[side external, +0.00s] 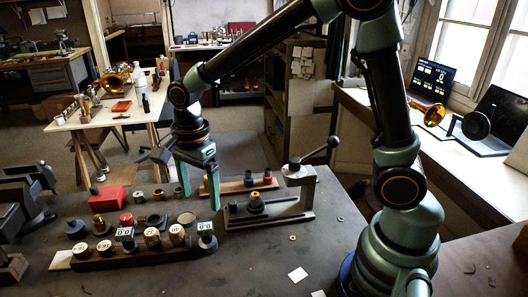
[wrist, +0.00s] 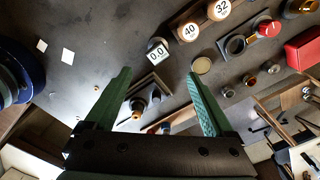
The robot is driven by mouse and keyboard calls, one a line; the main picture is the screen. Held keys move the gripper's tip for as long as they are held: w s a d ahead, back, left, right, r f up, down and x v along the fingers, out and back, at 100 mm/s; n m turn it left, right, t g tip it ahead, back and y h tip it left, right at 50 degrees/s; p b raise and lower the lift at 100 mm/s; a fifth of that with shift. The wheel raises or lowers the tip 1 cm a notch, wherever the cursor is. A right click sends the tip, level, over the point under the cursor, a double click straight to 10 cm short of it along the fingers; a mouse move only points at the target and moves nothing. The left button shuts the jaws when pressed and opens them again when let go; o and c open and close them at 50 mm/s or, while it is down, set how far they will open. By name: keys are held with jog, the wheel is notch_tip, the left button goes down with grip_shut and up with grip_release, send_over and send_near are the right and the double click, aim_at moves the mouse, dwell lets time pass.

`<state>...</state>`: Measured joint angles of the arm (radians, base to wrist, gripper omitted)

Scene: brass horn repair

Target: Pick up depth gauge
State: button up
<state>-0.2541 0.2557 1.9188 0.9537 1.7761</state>
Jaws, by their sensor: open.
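Two small dark gauges with white "0.0" displays stand at the wooden rack, one at its right end (side external: 206,229) and one near its middle (side external: 124,234). I cannot tell which is the depth gauge. One such "0.0" gauge (wrist: 156,51) shows in the wrist view, just beyond and between my fingertips. My gripper (side external: 200,202) is open and empty, pointing down above the bench, just behind the right-hand gauge. In the wrist view my gripper's green fingers (wrist: 160,74) are spread wide with nothing between the tips.
Round numbered pieces (side external: 152,237) stand beside the gauges on the rack. A red box (side external: 106,198) and several rings and small parts lie behind them. A metal clamp fixture (side external: 268,211) with a lever stands to the right. The bench front right is mostly clear, with a white card (side external: 298,275).

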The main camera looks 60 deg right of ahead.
aim_at(206, 235)
jog(key=shift+a+f, duration=0.15)
jog(key=shift+f, duration=0.25)
jog(key=shift+m, duration=0.3)
notch_tip(206, 235, down, 12)
jog(key=shift+s+r, duration=0.1)
jog(key=shift+s, duration=0.05)
grip_shut()
